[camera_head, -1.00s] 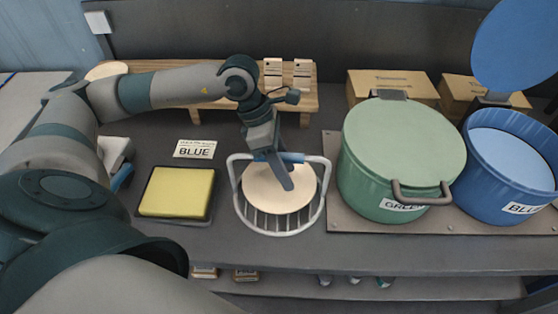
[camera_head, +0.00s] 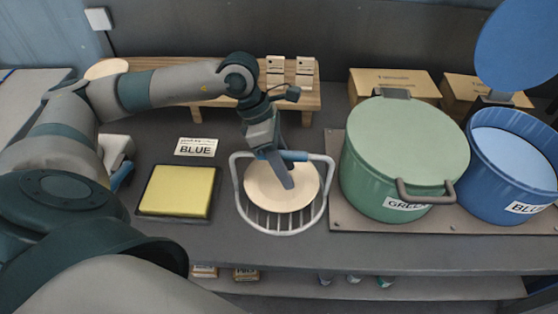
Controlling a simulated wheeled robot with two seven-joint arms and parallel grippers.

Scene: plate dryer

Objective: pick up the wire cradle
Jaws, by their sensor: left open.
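The wire cradle (camera_head: 287,230) is a white wire basket with a raised handle that has a blue grip (camera_head: 294,156). It stands on the grey counter near the middle of the head view. A round cream plate (camera_head: 270,200) lies in it. My left gripper (camera_head: 287,182) points down at the blue grip, and its fingers reach over the plate. It is open. From this angle I cannot tell whether the fingers touch the grip, and they hide part of it. My right gripper is not in view.
A lidded green pot (camera_head: 380,190) stands close to the right of the cradle. An open blue pot (camera_head: 515,190) is farther right. A yellow pad in a dark tray (camera_head: 210,212) and a BLUE card (camera_head: 196,147) lie to the left. A wooden rack (camera_head: 316,98) stands behind.

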